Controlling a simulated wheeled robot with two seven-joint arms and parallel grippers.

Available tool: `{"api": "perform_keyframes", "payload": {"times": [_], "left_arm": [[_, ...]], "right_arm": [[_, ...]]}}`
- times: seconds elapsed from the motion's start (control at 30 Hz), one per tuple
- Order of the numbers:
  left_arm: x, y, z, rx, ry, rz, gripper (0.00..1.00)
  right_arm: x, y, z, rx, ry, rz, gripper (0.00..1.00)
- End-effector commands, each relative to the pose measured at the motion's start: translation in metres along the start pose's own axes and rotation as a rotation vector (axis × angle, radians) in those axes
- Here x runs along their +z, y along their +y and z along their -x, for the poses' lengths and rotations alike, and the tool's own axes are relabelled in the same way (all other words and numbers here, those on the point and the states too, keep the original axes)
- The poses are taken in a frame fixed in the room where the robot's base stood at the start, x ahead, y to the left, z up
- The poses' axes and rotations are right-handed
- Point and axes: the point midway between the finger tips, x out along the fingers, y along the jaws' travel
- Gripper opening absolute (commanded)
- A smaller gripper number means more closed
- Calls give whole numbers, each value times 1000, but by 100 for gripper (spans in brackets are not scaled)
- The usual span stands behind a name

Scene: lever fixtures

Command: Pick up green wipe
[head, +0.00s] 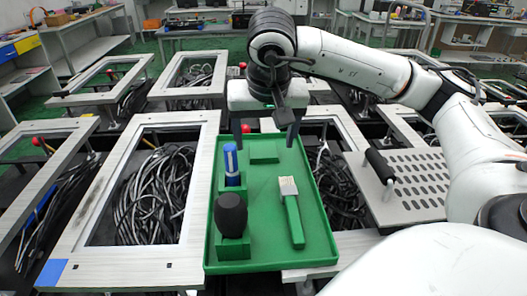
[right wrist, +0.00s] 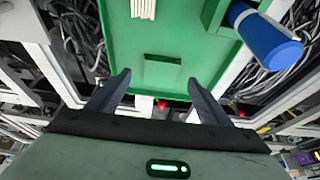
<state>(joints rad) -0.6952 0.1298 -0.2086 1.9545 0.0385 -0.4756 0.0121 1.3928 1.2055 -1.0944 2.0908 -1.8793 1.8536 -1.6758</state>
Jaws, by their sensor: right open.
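A small flat green block, which looks like the green wipe (head: 264,153), lies at the far end of the green tray (head: 222,262). It also shows in the right wrist view (right wrist: 162,73), green on green and hard to tell from the tray floor. My right gripper (head: 265,136) is above the tray's far end, fingers pointing down and apart, one to each side of the block. In the right wrist view the gripper (right wrist: 158,82) is open and empty, with the block between and just beyond the fingertips. My left gripper is not in view.
The tray also holds a blue marker-like cylinder (head: 231,160) in a green stand, a black rounded object (head: 231,214) on a green base, and a green-handled brush (head: 293,215). Metal frames with cables surround the tray. A perforated plate with a black handle (head: 380,165) is at right.

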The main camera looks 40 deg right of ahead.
Motion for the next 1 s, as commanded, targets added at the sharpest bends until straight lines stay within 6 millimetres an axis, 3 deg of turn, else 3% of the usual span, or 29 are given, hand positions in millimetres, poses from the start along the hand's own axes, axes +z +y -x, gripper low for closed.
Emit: {"api": "perform_keyframes", "payload": {"times": [0.2,0.47,0.73,1.0], "left_arm": [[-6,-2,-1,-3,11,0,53],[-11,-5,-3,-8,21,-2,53],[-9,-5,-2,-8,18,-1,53],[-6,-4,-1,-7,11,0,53]], "right_arm": [[-2,1,-27,1,-1,-1,73],[-2,0,-29,0,0,-1,73],[-2,0,-29,0,0,-1,29],[-2,0,-28,-1,1,-1,29]]}}
